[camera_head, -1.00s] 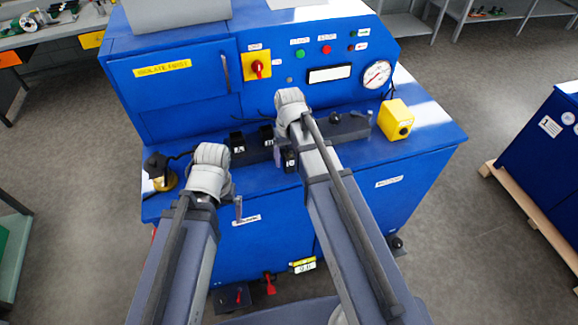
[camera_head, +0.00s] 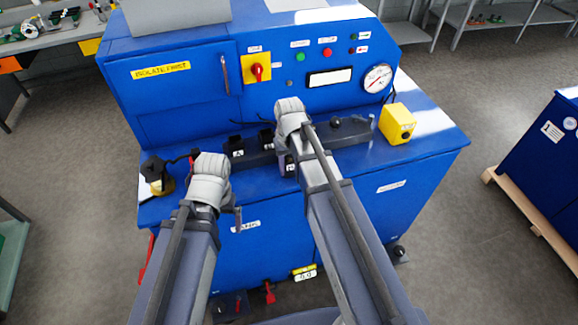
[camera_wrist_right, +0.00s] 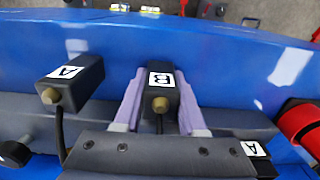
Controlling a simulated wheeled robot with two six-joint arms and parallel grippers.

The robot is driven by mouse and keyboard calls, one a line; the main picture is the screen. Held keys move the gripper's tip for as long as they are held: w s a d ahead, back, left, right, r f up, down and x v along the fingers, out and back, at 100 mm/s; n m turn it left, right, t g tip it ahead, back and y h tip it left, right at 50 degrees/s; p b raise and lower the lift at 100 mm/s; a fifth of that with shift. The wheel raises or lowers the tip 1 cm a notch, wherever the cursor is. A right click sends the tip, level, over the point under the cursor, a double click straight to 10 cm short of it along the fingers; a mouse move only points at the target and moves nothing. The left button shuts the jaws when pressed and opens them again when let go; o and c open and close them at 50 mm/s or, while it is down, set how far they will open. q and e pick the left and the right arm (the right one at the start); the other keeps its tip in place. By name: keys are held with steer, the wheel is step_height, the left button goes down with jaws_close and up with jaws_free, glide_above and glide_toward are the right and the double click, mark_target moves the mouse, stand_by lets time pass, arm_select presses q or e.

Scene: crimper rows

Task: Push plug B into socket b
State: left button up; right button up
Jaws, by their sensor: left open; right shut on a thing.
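Plug B (camera_wrist_right: 161,88) is a black block with a white B label and a brass cable end. My right gripper (camera_wrist_right: 158,105) is shut on it, one lavender finger on each side. In the head view, my right gripper (camera_head: 284,163) is largely hidden by its arm, over the front edge of the dark rail (camera_head: 345,133). Socket b cannot be made out, so I cannot tell whether plug B touches it. My left gripper (camera_head: 238,217) is open, over the front edge of the bench, away from plug B; its fingers are mostly hidden.
Another black block labelled A (camera_wrist_right: 73,82) stands beside plug B, its cable trailing. A second A label (camera_wrist_right: 253,148) shows at lower right, near a red and black object (camera_wrist_right: 301,125). A yellow box (camera_head: 397,123) stands right of the rail. The bench front (camera_head: 300,205) is clear.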

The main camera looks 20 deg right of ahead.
mark_target(289, 159)
jaws_close()
steer(key=shift+r, duration=0.1)
step_height(289, 159, up, 10)
steer(key=p, duration=1)
